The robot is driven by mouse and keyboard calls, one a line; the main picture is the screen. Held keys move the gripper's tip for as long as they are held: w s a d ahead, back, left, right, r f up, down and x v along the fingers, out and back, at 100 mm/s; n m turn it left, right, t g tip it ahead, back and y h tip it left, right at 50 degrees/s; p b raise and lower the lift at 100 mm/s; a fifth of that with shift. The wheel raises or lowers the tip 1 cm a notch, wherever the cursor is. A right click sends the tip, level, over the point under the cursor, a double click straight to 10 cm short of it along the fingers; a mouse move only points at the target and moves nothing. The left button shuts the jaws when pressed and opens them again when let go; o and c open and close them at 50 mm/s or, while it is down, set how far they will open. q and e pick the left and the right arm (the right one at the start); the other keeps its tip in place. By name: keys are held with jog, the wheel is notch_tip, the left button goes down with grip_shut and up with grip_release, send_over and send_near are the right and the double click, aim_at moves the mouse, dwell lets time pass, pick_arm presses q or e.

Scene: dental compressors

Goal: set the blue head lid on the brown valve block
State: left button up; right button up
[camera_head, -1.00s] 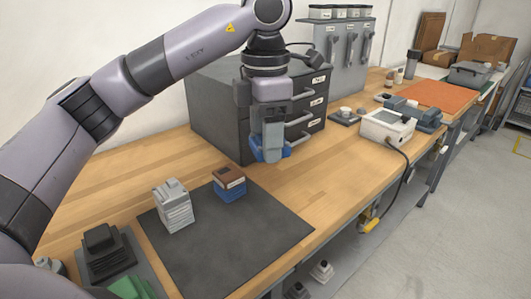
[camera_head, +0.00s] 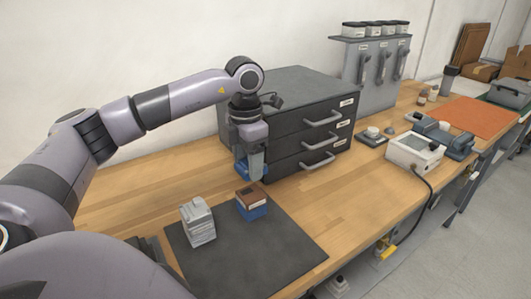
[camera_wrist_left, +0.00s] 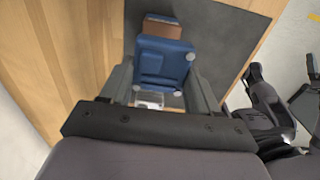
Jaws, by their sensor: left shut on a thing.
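The blue head lid (camera_wrist_left: 163,62) is held between the fingers of my left gripper (camera_wrist_left: 157,92) in the left wrist view. In the head view, my left gripper (camera_head: 251,175) points down, and a little blue of the lid shows around its fingertips. The brown valve block (camera_head: 251,195) sits on a blue base on the dark mat. It appears just below the gripper in the picture, with the lid apart from it. In the left wrist view, a strip of the brown block (camera_wrist_left: 163,28) shows beyond the lid; the rest is hidden. My right gripper is not in view.
A grey finned block (camera_head: 198,222) stands on the dark mat (camera_head: 255,255), left of the valve block. A dark drawer cabinet (camera_head: 290,125) stands close behind the gripper. A white device (camera_head: 414,152) stands further right. The mat's front is clear.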

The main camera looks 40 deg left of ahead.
pick_arm(q)
jog(key=b, duration=0.4)
send_over(248, 194)
jog(key=shift+f, duration=2.45)
jog(key=shift+f, duration=0.65)
dwell(0.4)
jog(key=o, duration=1.4)
